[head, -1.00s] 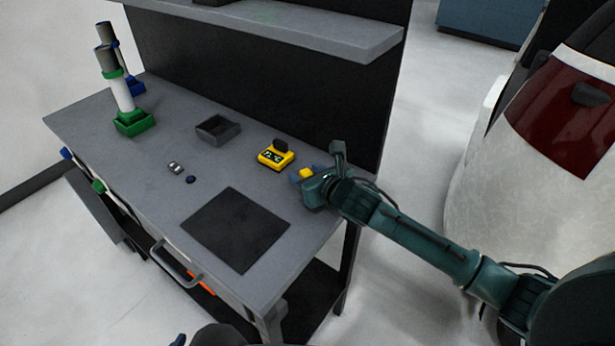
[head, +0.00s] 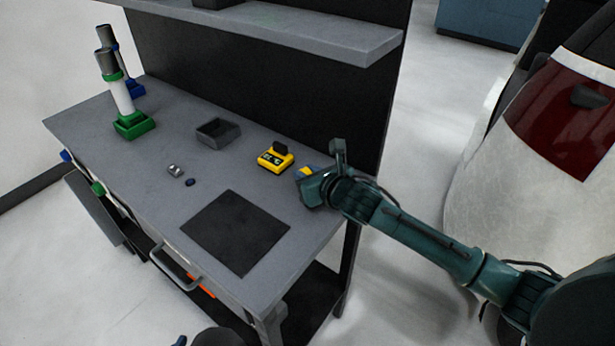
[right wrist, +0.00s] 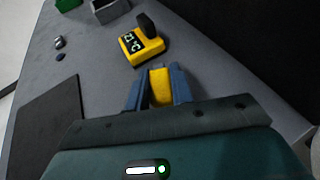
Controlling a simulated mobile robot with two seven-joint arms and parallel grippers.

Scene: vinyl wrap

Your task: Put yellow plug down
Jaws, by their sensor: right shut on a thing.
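The yellow plug (right wrist: 160,86) is a small yellow block held between the two blue fingers of my right gripper (right wrist: 158,88) in the right wrist view. In the head view, my right gripper (head: 309,170) is at the right end of the grey workbench (head: 150,160), beside the yellow device. Only a bit of yellow shows there, and the wrist hides most of the plug. I cannot tell whether the plug touches the bench top. My left gripper cannot be made out.
The yellow device (head: 275,159) with a dark display stands just left of the gripper. A grey open box (head: 218,133), small metal parts (head: 175,170) and a dark mat (head: 235,230) lie on the bench. A green-based cylinder (head: 134,125) stands far left. A black back panel rises behind.

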